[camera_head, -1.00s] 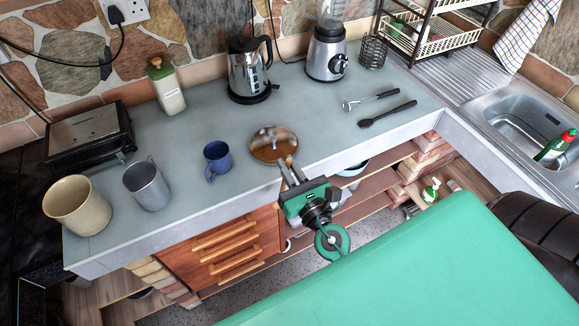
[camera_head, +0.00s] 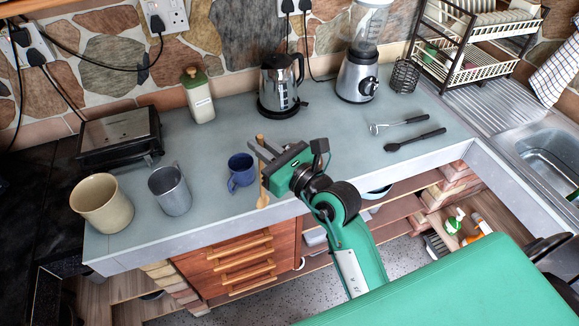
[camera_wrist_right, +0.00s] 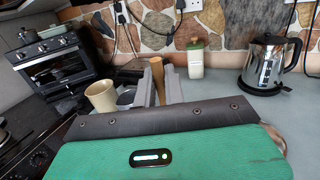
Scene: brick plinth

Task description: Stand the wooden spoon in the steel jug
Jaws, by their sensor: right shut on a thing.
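The wooden spoon (camera_head: 262,196) is held roughly upright in my right gripper (camera_head: 259,153), its bowl end down and its handle top just above the fingers. In the head view it overlaps the counter's front edge, just right of the blue mug. The spoon also shows between the grey fingers in the right wrist view (camera_wrist_right: 157,78). The steel jug (camera_head: 170,191) stands upright on the counter to the left, beyond the blue mug, apart from the spoon. It is partly hidden behind the fingers in the wrist view (camera_wrist_right: 127,96). My left gripper is not in view.
The blue mug (camera_head: 241,172) stands between jug and spoon. A bottle (camera_head: 198,96), kettle (camera_head: 281,86) and blender (camera_head: 358,75) line the back. Counter behind the mug is clear.

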